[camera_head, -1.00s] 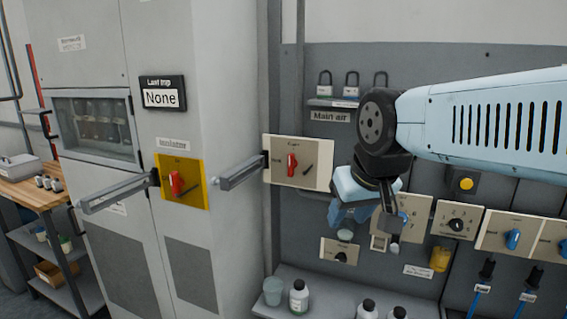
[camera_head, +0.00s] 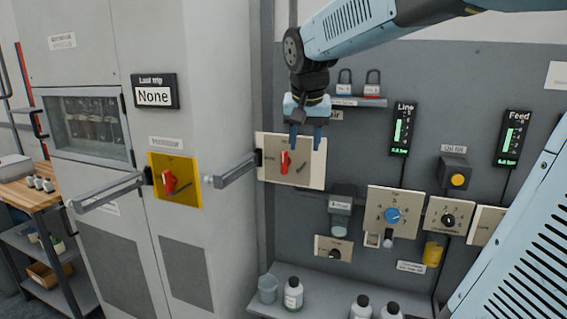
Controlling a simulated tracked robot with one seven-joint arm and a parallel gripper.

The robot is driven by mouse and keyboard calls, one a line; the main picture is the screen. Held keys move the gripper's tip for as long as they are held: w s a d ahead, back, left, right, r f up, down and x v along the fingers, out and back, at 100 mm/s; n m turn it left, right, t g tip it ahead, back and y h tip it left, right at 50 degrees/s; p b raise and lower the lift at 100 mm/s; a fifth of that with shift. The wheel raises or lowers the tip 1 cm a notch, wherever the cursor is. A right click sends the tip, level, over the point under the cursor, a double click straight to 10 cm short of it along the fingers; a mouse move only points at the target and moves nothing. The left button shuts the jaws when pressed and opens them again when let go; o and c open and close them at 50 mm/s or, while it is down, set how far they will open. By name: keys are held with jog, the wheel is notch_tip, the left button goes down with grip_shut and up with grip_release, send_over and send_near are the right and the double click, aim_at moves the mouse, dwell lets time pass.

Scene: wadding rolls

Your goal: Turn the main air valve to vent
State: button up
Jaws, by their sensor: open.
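The main air valve is a cream plate (camera_head: 310,175) with a red handle (camera_head: 285,162) standing upright, on the grey wall panel right of the cabinet. Its "Main air" label is mostly hidden behind my gripper. My gripper (camera_head: 306,142) points down with its blue fingers apart and empty. In the picture the fingers overlap the top of the plate, right of and above the red handle. I cannot tell how far they are from the plate.
A yellow isolator plate (camera_head: 190,190) with a red handle is on the cabinet. A grey bar (camera_head: 236,172) juts out left of the valve plate. A blue dial plate (camera_head: 410,215) is to the right. Bottles (camera_head: 293,296) stand on the shelf below.

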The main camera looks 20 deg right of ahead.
aim_at(283, 156)
jog(key=w+a+m+h, duration=0.1)
jog(key=w+a+m, duration=0.2)
jog(key=w, duration=1.2)
jog(key=shift+h, duration=0.3)
jog(key=x, duration=1.3)
jog(key=shift+s+d+f, duration=0.2)
jog(key=shift+s, duration=0.05)
jog(key=shift+g, duration=0.3)
grip_shut()
jog(key=shift+d, duration=0.25)
jog(key=shift+a, duration=0.2)
